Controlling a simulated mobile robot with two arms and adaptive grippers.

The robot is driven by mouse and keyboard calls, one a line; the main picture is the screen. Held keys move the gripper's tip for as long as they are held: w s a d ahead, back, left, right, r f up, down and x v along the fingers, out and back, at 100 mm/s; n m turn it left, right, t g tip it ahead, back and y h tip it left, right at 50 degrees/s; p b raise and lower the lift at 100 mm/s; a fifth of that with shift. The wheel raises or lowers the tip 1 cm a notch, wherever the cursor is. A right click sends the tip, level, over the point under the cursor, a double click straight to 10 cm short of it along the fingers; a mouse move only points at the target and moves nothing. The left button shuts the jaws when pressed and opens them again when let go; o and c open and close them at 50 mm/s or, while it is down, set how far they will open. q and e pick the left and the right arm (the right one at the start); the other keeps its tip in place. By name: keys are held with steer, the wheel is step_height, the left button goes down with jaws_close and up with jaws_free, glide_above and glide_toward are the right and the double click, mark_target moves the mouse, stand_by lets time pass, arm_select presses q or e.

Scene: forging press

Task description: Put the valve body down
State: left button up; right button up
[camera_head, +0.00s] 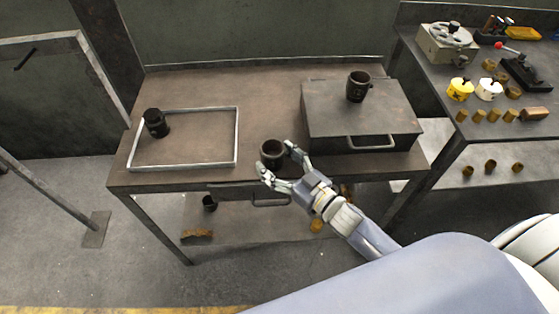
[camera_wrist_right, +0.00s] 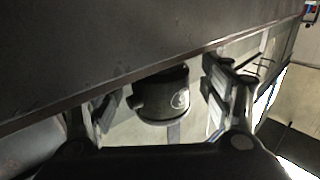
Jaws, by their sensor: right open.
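The valve body (camera_head: 272,152), a dark, hollow, cup-like part, stands upright on the brown worktable (camera_head: 255,92) near its front edge. My right gripper (camera_head: 277,158) reaches in from the front right, with its fingers open on either side of the valve body. In the right wrist view the valve body (camera_wrist_right: 165,97) sits between the spread fingers (camera_wrist_right: 160,100), with a visible gap on its right; contact on the left is unclear. Similar dark parts stand inside a light rectangular frame (camera_head: 237,140) at left and on a grey box (camera_head: 320,115) at right. My left gripper is out of view.
The dark part at left (camera_head: 156,123) stands in the frame's back left corner; another (camera_head: 358,86) is on the box lid. The box's handle (camera_head: 370,142) faces front. A side bench (camera_head: 440,110) at right carries several brass pieces. The table's back middle is clear.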

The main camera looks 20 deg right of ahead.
steer(key=shift+r, duration=0.25)
steer(key=b+v, duration=0.1)
steer(key=v, duration=1.1)
steer(key=shift+s+f, duration=0.1)
steer(key=shift+f, duration=0.05)
